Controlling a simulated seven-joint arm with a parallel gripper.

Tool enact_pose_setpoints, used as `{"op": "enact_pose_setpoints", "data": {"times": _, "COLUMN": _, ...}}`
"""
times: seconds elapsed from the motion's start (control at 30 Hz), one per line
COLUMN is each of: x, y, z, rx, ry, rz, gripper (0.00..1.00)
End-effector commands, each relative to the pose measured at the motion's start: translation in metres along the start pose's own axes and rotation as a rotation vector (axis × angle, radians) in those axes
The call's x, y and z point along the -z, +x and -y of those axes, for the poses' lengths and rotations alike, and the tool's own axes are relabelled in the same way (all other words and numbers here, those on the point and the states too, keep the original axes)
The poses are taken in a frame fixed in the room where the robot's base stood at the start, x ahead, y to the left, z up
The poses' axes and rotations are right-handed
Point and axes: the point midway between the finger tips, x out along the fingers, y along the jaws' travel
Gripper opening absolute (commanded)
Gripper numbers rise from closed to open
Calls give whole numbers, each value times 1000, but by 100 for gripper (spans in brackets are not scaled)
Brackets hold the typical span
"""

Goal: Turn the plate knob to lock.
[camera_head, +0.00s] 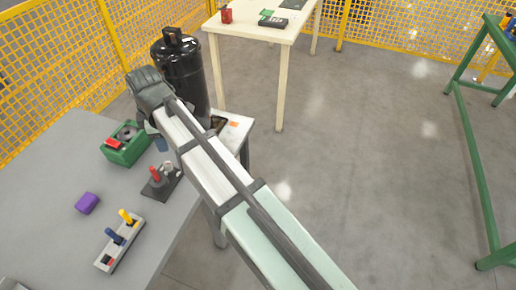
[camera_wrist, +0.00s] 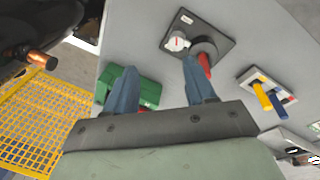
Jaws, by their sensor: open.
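A dark square plate (camera_wrist: 222,43) lies on the grey table. It bears a pale round knob (camera_wrist: 175,42) with a red mark and a red-handled lever (camera_wrist: 204,62) on a dark round base. In the head view, the plate (camera_head: 153,190) shows the red handle (camera_head: 155,174) and the pale knob (camera_head: 168,168). My gripper (camera_wrist: 159,68) is open, with two blue fingers and nothing between them. In the wrist view its right finger overlaps the lever's base; I cannot tell whether they touch. In the head view my arm hides most of the gripper.
A green box (camera_head: 124,152) stands behind the plate on the grey table (camera_head: 52,160). A purple block (camera_head: 87,203) and a strip with yellow and blue levers (camera_head: 110,252) lie nearer. A black compressor (camera_head: 181,72) stands beyond, close to my arm.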

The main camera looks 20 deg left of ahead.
Motion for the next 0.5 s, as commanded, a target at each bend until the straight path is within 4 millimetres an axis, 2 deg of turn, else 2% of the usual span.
{"op": "enact_pose_setpoints", "data": {"times": 0.5, "x": -72, "y": 46, "z": 4, "rx": 14, "ry": 170, "rz": 25, "gripper": 55}}
